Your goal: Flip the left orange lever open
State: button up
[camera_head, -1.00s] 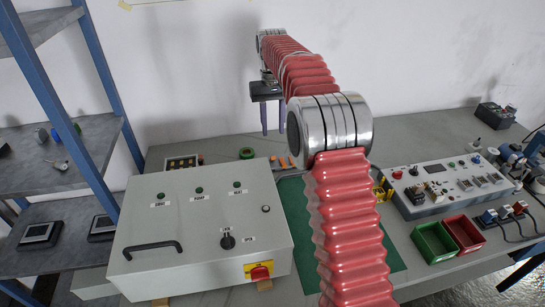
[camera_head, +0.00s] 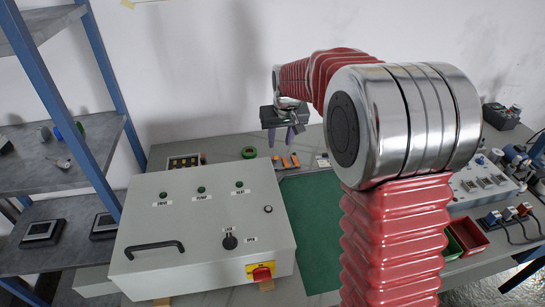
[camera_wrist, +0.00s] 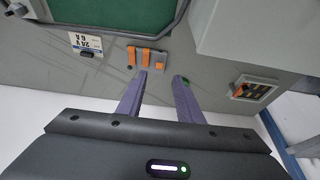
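A small grey block with orange levers (camera_head: 285,162) lies on the bench beyond the green mat. In the wrist view, the levers (camera_wrist: 146,57) sit side by side, with a small orange part (camera_wrist: 160,67) at the block's right end. My gripper (camera_head: 280,146) hangs fingers down on the far side of the bench, behind the levers in the head view. In the wrist view, my gripper (camera_wrist: 160,75) shows two purple fingers spread apart with nothing between them. The fingertips appear close to the block; whether they touch it is unclear.
A green tape roll (camera_head: 249,152) lies left of the levers; it also shows by the right fingertip in the wrist view (camera_wrist: 185,80). A grey control cabinet (camera_head: 200,225) stands in front. The green mat (camera_head: 312,225) is clear. A white wall is behind.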

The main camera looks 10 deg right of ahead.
aim_at(276, 156)
jog(key=shift+w+r+t, duration=0.25)
jog(key=shift+w+t, duration=0.05)
jog(key=shift+w, duration=0.15)
jog(key=shift+f, duration=0.1)
jog(key=x, duration=1.3)
jog(key=shift+w+f, duration=0.1)
jog(key=shift+f, duration=0.2)
jog(key=shift+c, duration=0.4)
